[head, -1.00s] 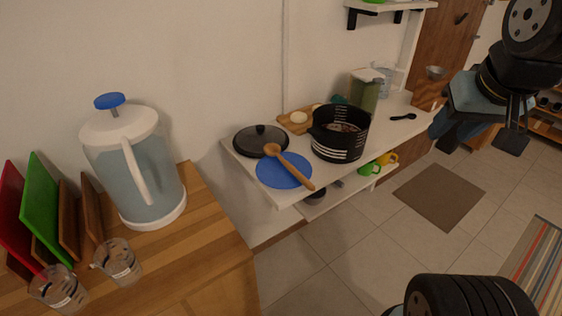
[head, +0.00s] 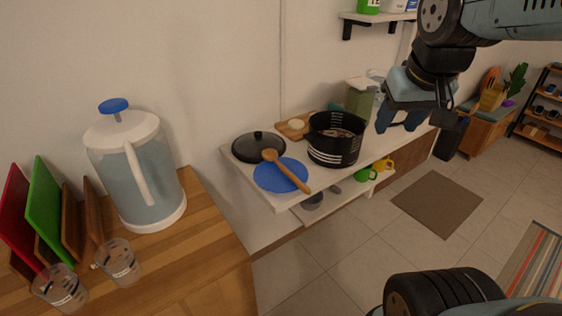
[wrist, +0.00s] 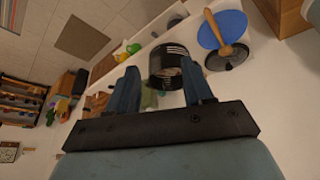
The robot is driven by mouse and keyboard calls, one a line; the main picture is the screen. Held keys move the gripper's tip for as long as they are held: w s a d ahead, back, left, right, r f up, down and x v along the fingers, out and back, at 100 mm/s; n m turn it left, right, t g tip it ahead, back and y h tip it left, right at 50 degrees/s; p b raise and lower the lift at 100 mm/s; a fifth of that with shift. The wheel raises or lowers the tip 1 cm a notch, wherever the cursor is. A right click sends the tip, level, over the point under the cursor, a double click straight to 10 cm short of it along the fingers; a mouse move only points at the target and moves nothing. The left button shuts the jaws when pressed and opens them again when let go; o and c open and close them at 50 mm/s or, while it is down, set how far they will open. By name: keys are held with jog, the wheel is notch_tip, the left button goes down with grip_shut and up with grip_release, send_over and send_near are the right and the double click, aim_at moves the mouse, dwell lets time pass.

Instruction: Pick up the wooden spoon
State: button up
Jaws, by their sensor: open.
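The wooden spoon (head: 286,171) lies across a round blue plate (head: 268,178) near the left end of the white counter, its bowl towards the black lid and its handle tip past the plate's edge. It also shows in the wrist view (wrist: 221,38), upper right. My gripper (head: 397,124) is open and empty, raised to the right of the black pot in the head view. In the wrist view my gripper (wrist: 160,88) has its two fingers spread, with the pot seen beyond and between them. The spoon is outside the fingers, to their right.
A black pot (head: 333,150) and a black lid (head: 258,147) stand beside the plate. A large water jug (head: 137,170) and clear cups stand on the wooden counter at left. A shelf (head: 375,17) hangs above the white counter (head: 268,200).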

jog(key=w+a+f+n+g, duration=0.2)
jog(key=w+a+f+n, duration=0.15)
jog(key=w+a, duration=0.45)
jog(key=n+g, duration=0.2)
jog(key=g, duration=0.1)
send_over(295, 177)
notch_tip(295, 177, down, 9)
jog(key=f, duration=0.8)
jog(key=shift+w+f, duration=0.2)
jog(key=shift+f, duration=0.15)
jog(key=shift+s+f, duration=0.2)
jog(key=shift+f, duration=2.5)
jog(key=shift+c, duration=0.3)
grip_shut()
